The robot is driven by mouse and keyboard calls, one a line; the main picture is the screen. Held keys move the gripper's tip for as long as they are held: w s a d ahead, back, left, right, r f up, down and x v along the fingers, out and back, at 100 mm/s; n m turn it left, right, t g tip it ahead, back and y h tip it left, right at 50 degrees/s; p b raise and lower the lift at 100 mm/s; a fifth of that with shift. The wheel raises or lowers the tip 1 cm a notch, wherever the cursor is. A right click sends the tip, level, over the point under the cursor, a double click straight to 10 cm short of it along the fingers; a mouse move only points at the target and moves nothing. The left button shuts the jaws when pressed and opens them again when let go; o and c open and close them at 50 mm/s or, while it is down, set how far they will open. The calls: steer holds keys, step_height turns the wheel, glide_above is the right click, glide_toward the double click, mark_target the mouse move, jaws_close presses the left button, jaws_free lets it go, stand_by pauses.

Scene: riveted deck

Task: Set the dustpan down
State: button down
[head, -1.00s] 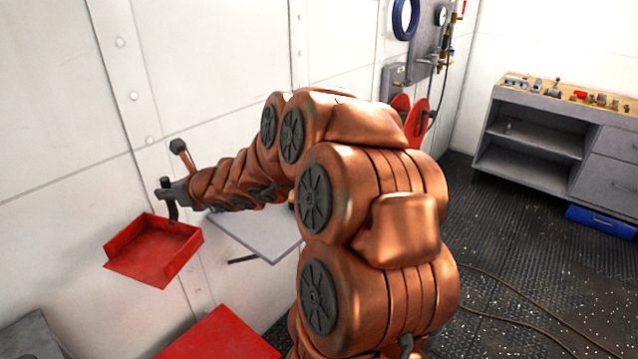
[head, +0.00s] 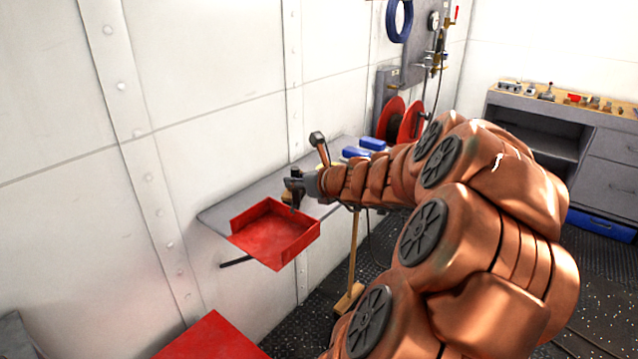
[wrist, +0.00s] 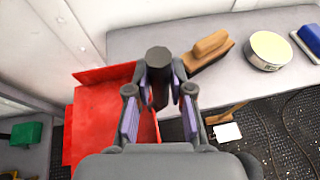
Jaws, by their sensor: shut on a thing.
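The red dustpan (head: 272,240) is held level by its dark upright handle (wrist: 157,66) in my gripper (head: 296,186). In the wrist view the gripper fingers (wrist: 158,95) close around the handle, and the red pan (wrist: 98,110) lies left of and below them. In the head view the pan overlaps the front of the grey wall shelf (head: 215,214). I cannot tell whether it hangs above the shelf or touches it. The pan looks empty.
On the shelf are a wooden-backed brush (wrist: 208,50), a round tin (wrist: 270,50) and blue items (head: 372,144). A wooden pole (head: 353,245) stands below the shelf's front. A red surface (head: 213,340) is at lower left. Bare shelf shows near the brush.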

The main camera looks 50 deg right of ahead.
steer(key=shift+d+f, duration=0.1)
steer(key=shift+d, duration=0.25)
steer(key=d+r+x, duration=0.1)
steer(key=d+x, duration=0.2)
steer(key=x, duration=1.2)
steer(key=shift+w+d, duration=0.2)
steer(key=shift+d, duration=0.15)
steer(key=shift+f, duration=0.2)
steer(key=c, duration=1)
jaws_free()
steer(key=shift+c, duration=0.2)
